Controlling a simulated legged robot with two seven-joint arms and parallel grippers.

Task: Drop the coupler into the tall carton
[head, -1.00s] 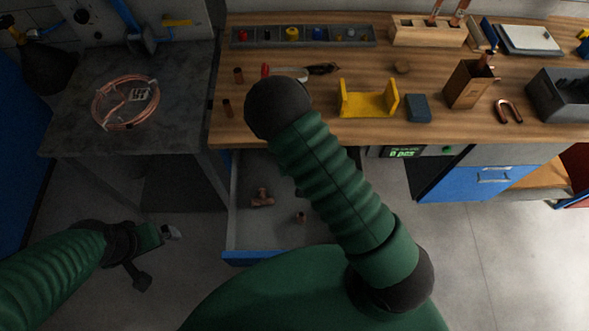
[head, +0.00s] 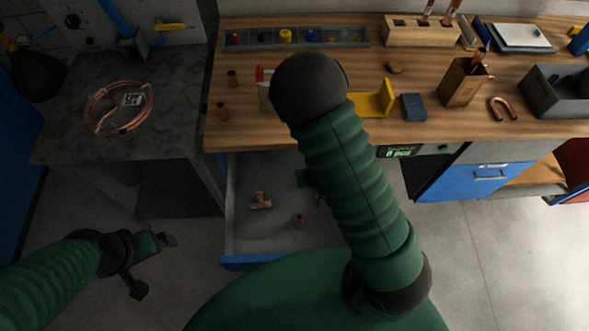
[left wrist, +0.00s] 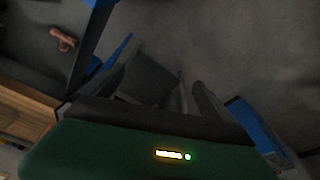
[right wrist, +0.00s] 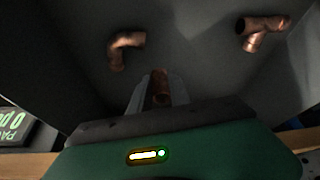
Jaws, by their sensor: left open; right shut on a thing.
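The copper coupler (right wrist: 160,88) is a short tube between the fingers of my right gripper (right wrist: 158,94), which is shut on it, in the right wrist view. This gripper is inside the open drawer (head: 240,225); in the head view my arm mostly hides it. A copper elbow (right wrist: 125,48) and a copper tee (right wrist: 262,33) lie apart from it on the drawer floor. The tall brown carton (head: 462,84) stands on the bench to the right, copper showing at its top. My left gripper (head: 170,240) is open and empty above the floor left of the drawer.
The wooden bench (head: 340,127) carries a yellow holder (head: 377,102), a blue block (head: 413,107), a copper U-bend (head: 500,108) and a dark grey bin (head: 560,95) near the carton. A copper coil (head: 118,107) lies on the left table.

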